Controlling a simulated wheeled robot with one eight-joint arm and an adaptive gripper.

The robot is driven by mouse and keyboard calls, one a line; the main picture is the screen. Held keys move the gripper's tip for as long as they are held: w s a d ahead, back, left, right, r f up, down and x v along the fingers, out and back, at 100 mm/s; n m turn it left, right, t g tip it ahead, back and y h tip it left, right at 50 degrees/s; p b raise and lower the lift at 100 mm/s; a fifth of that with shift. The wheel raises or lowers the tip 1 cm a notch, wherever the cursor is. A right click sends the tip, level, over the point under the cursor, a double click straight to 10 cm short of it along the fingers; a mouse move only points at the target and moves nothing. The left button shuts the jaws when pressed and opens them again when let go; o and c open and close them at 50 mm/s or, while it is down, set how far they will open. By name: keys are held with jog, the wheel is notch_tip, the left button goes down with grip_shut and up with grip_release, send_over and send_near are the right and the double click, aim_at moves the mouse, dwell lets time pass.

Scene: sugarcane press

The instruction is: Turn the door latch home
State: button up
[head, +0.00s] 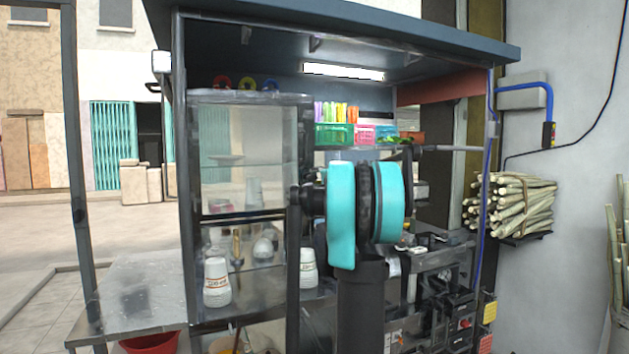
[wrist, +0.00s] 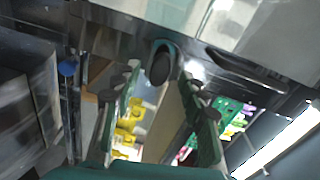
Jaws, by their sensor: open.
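The glass-fronted cabinet door (head: 246,212) stands left of centre in the head view, with a dark frame. In the wrist view, a dark rounded knob with a teal rim (wrist: 160,64) sits on a dark frame bar and looks like the latch; its exact angle is hard to tell. My gripper (wrist: 162,80) is open, its two fingers on either side of the line to that knob. I cannot tell whether they touch it. A long black handle-like piece (wrist: 245,70) lies right of it. In the head view, my teal arm hides most of the gripper and the latch.
White cups (head: 216,283) stand behind the glass. A green basket (head: 334,134) and a pink one (head: 363,135) sit on a shelf behind my arm. The dark press (head: 440,265) and a cane bundle (head: 512,205) are at right. A metal counter (head: 135,295) extends left.

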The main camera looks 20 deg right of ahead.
jog(key=s, duration=1)
jog(key=shift+s+d+r, duration=0.15)
jog(key=shift+s+r, duration=0.05)
jog(key=s+a+f+n+g+y, duration=0.25)
jog(key=s+a+f+n, duration=0.3)
jog(key=a+f, duration=0.6)
jog(key=s+a+f+n+g+y, duration=0.2)
jog(key=s+a+f+n+g, duration=0.2)
jog(key=s+a+f, duration=0.55)
jog(key=s+a+f+n+g+h, duration=0.2)
jog(key=s+f+n+g, duration=0.1)
jog(key=s+f, duration=0.9)
jog(key=s+a+f+n+g+h, duration=0.2)
jog(key=s+f+n+g+h, duration=0.1)
jog(key=s+f, duration=0.9)
notch_tip(320, 180, down, 4)
jog(key=shift+a+f+n+g, duration=0.1)
jog(key=shift+a+n+g, duration=0.05)
jog(key=shift+n+g, duration=0.25)
